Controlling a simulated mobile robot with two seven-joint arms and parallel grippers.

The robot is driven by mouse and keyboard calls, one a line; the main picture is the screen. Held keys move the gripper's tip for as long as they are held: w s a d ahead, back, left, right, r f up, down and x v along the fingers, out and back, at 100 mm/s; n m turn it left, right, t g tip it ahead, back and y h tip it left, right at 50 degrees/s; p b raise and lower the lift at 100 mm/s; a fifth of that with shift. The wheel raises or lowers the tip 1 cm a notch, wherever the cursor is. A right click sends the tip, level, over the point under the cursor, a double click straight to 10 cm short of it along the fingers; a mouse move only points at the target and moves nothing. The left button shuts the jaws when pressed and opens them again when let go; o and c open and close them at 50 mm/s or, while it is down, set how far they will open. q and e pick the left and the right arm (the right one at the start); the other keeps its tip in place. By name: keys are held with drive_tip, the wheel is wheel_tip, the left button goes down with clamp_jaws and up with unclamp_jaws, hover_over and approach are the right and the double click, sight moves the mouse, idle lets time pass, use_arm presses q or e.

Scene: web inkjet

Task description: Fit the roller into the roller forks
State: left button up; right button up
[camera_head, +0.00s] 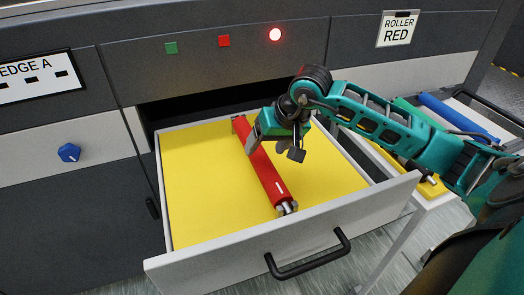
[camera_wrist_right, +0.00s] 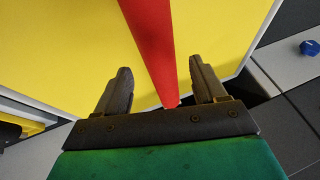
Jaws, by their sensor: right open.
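The red roller (camera_head: 268,174) lies lengthwise over the yellow floor of the open drawer (camera_head: 205,190), with its metal near end close to the front panel. Small metal brackets, perhaps the roller forks (camera_head: 289,208), show at its near end; I cannot tell whether the roller is seated in them. My right gripper (camera_head: 252,143) is at the roller's far half and hides part of it. In the wrist view my right gripper (camera_wrist_right: 160,70) is open, with the red roller (camera_wrist_right: 150,40) running between its fingers; contact is not clear. My left gripper is not in view.
The drawer front has a black handle (camera_head: 308,256). A "ROLLER RED" label (camera_head: 397,29) and a lit red lamp (camera_head: 275,34) are on the machine face. A side table at right holds a blue roller (camera_head: 455,117) and a green one, partly behind my right arm.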

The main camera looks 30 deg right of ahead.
drive_tip(key=v, duration=0.8)
drive_tip(key=shift+r, duration=0.15)
